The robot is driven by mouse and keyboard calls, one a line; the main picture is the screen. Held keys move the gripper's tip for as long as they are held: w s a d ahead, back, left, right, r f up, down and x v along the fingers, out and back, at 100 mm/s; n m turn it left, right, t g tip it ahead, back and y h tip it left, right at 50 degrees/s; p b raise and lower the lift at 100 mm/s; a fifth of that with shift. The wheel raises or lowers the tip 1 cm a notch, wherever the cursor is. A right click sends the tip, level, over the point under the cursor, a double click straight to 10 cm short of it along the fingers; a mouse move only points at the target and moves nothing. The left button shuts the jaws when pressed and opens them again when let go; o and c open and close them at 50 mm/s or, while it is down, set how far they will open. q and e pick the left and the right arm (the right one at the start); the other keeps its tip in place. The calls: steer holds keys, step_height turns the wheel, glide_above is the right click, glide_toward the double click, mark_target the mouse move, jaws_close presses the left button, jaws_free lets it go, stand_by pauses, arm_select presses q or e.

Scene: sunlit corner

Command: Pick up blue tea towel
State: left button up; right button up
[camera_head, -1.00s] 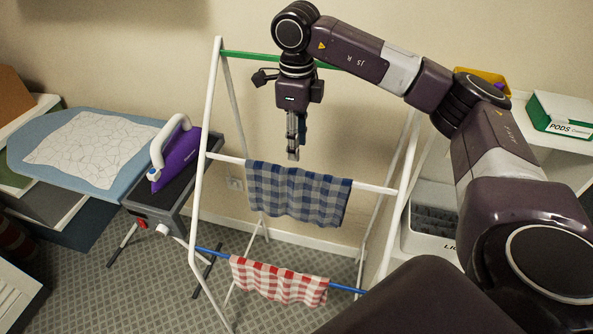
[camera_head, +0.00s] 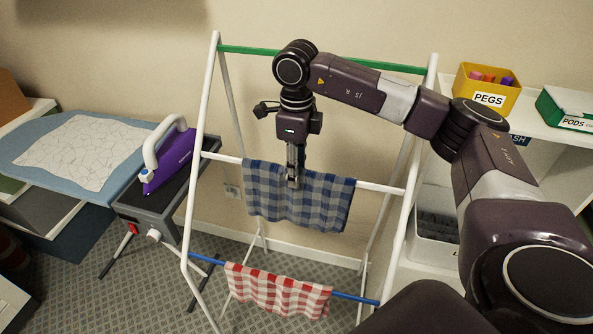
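The blue tea towel (camera_head: 270,198), in a blue and grey check, hangs over the white middle bar of the drying rack (camera_head: 208,120). My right gripper (camera_head: 293,183) points straight down at the towel's upper edge, near the middle of its width. Its fingertips overlap the towel in the picture. The fingers show edge-on, so I cannot tell whether they are apart or closed, or whether they touch the cloth. My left gripper is not in view.
A red checked towel (camera_head: 275,290) hangs on the blue lower bar. The green top bar (camera_head: 390,66) runs behind my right arm. Shelves with a yellow pegs box (camera_head: 487,92) stand at right.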

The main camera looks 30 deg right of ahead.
jaws_close()
stand_by(0.3)
step_height(320, 180, up, 7)
steer(key=p, duration=0.4)
steer(key=shift+p, duration=0.3)
